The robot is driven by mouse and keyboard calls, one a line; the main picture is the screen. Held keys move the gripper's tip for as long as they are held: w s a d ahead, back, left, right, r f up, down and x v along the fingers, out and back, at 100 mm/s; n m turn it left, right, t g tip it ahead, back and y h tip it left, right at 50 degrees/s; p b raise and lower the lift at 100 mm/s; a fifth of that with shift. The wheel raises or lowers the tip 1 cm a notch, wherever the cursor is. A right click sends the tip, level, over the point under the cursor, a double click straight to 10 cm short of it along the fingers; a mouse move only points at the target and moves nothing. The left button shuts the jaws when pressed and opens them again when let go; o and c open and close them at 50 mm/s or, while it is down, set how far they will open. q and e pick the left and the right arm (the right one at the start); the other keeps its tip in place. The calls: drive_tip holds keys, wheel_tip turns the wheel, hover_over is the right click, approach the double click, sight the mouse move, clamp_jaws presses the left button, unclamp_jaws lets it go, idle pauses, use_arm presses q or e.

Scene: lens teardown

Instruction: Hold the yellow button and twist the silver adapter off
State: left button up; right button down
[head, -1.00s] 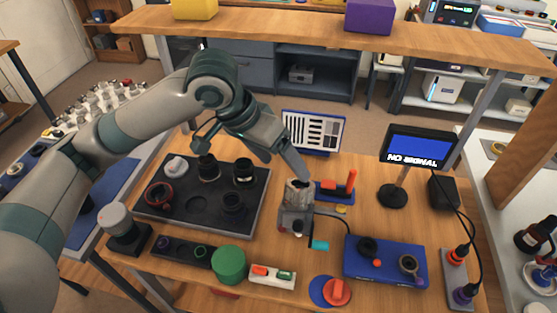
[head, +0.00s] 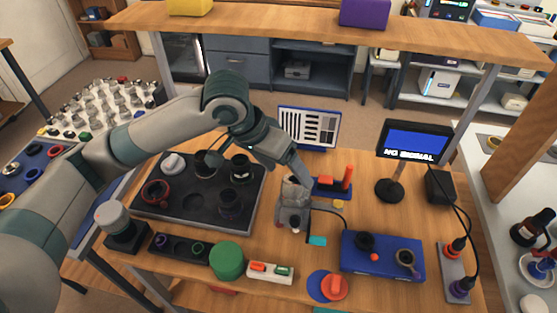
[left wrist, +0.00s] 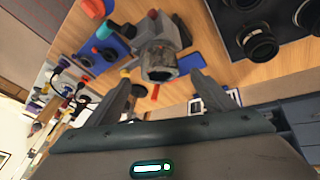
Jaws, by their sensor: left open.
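The silver adapter (left wrist: 159,64) is a mottled grey ring on the front of a grey clamp-like mount (left wrist: 165,32) in the left wrist view. In the head view the mount (head: 293,218) stands on the bench, with the adapter partly hidden by my left gripper. A small yellow button (left wrist: 125,73) shows beside the adapter, and the yellow spot (head: 339,204) lies right of the mount in the head view. My left gripper (left wrist: 164,88) is open and empty, its fingers apart on either side of the adapter's near side. My right gripper is not in view.
A dark tray (head: 180,210) with lens parts lies left of the mount. A blue box (head: 382,257) and a monitor (head: 415,143) stand to the right. A red-handled tool on a blue base (head: 332,187) sits close behind.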

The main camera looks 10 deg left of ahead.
sight(297, 184)
use_arm(q)
drive_tip(key=shift+x, duration=3.45)
drive_tip(key=shift+c, duration=0.7)
drive_tip(key=c, duration=1)
drive_tip(key=shift+c, duration=0.2)
